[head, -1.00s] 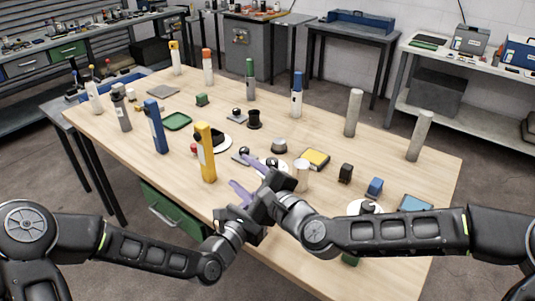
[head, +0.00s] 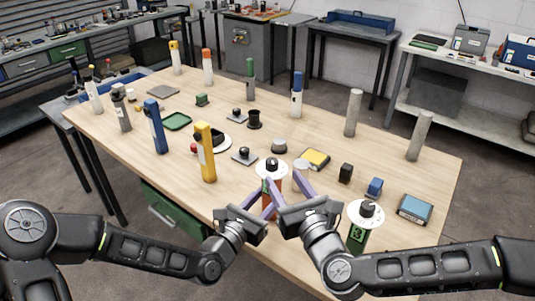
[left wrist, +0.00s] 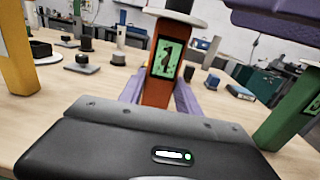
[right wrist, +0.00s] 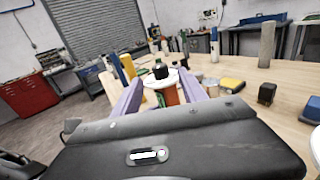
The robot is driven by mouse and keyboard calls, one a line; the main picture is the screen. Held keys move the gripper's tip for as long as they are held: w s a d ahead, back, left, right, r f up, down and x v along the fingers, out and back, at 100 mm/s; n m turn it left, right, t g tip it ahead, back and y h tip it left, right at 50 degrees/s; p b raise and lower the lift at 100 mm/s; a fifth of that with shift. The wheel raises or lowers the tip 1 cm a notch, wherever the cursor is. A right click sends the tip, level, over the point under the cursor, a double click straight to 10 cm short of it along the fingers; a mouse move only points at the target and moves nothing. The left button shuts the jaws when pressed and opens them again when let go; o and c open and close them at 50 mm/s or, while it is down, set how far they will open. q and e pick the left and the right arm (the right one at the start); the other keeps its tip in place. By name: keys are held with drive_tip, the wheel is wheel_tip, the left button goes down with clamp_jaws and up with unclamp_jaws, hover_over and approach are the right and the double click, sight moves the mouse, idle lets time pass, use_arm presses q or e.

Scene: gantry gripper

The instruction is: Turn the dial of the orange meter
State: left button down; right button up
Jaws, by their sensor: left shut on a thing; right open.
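The orange meter (head: 277,184) stands upright near the table's front edge, a white disc (head: 271,169) and black dial (head: 271,163) on top. My left gripper (head: 271,192) is shut on its orange body, below the disc. In the left wrist view the orange body (left wrist: 157,92) with a green screen (left wrist: 166,58) stands between the purple fingers. My right gripper (head: 282,176) is open, its fingers angled toward the meter from the right. In the right wrist view the dial (right wrist: 160,70) shows between the fingers, apart from them. The fingers partly hide the body in the head view.
A green meter (head: 358,239) with a similar disc stands right of my right gripper. A yellow post (head: 206,155) stands left. Small blocks, a yellow box (head: 314,159) and a blue-topped box (head: 415,208) lie behind and right. Several taller posts stand farther back.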

sight(270, 158)
drive_tip(key=x, duration=1.1)
drive_tip(key=shift+w+a, duration=0.1)
drive_tip(key=shift+w, duration=0.15)
drive_tip(key=shift+c, duration=0.2)
clamp_jaws()
